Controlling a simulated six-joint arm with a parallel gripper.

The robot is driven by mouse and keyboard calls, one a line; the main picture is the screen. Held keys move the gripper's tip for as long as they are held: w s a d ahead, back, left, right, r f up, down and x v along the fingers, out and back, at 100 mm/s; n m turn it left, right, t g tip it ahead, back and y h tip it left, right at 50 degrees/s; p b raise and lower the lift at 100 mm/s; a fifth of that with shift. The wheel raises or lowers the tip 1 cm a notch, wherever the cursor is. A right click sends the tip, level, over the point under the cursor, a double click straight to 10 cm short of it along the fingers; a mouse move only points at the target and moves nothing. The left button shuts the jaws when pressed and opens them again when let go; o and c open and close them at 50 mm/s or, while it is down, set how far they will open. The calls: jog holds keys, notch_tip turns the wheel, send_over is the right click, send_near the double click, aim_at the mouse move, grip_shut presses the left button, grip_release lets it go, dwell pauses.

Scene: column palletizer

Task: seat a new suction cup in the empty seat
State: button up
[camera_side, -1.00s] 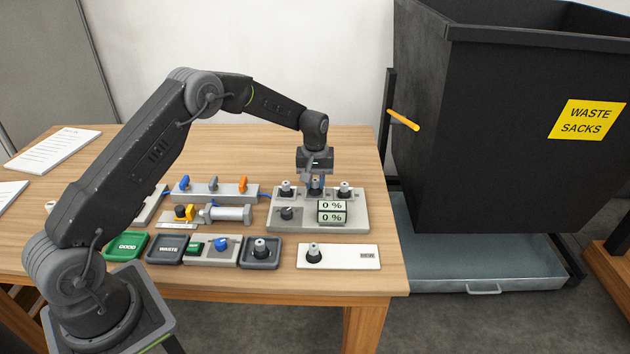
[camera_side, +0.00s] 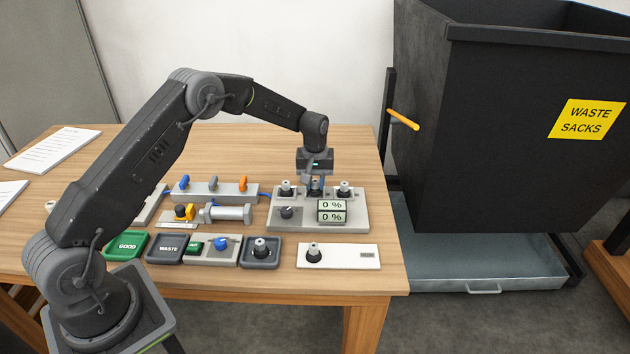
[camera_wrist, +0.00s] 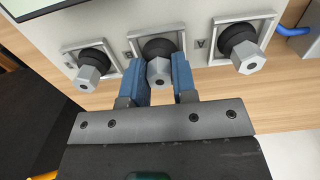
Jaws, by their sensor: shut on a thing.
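My gripper (camera_side: 316,188) is over the grey test block (camera_side: 357,217). Its blue fingers (camera_wrist: 161,80) are shut on the middle suction cup (camera_wrist: 158,48), a black cup with a grey hex fitting. In the wrist view this cup is at the middle square seat, and the cup looks upright. I cannot tell whether it is fully down. A left cup (camera_side: 286,190) and a right cup (camera_side: 344,190) stand in the seats on either side. Another cup (camera_side: 314,254) stands on a white tray (camera_side: 345,258), and one more (camera_side: 260,250) is in a dark tray (camera_side: 247,264).
Both displays (camera_side: 332,210) on the block read 0 %. A knob (camera_side: 288,212) is left of them. A valve bar (camera_side: 228,194), a cylinder (camera_side: 228,213), and GOOD (camera_side: 126,246) and WASTE (camera_side: 168,250) trays lie to the left. A black waste bin (camera_side: 480,120) stands right of the table.

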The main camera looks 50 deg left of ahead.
aim_at(315, 181)
jog(key=shift+f, duration=0.3)
jog(key=o, duration=0.6)
jog(key=shift+r, duration=5.5)
